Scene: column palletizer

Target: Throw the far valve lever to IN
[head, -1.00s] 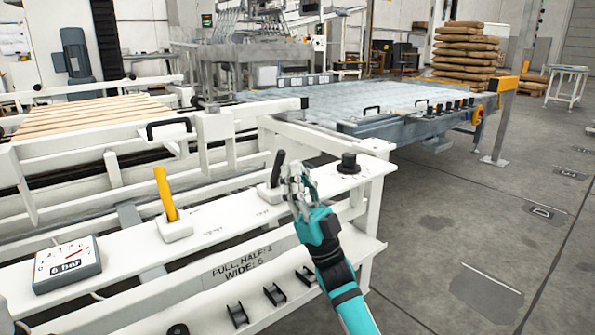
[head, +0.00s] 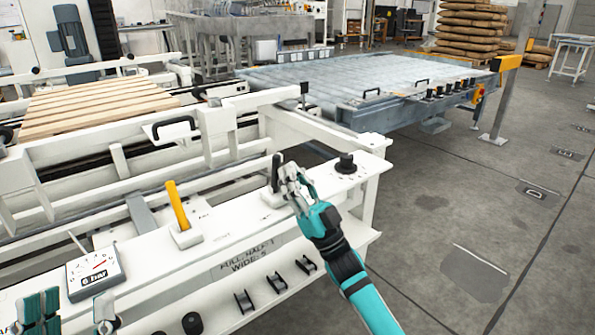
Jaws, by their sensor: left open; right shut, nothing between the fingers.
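The far valve lever (head: 277,173) is a short black handle on a white block on the white bench shelf, close to upright. My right gripper (head: 287,178) is shut and empty, with its fingertips right beside the black lever on its right. I cannot tell whether they touch it. The near lever (head: 178,207) is yellow, leans a little left and stands on its own white block. My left gripper (head: 72,314) shows only partly at the lower left corner, open and empty. The small markings beside the levers are too small to read.
A pressure gauge box (head: 96,272) stands on the shelf at left. A black knob (head: 346,163) sits right of the far lever. A white frame rail with a black handle (head: 174,127) runs behind the levers.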

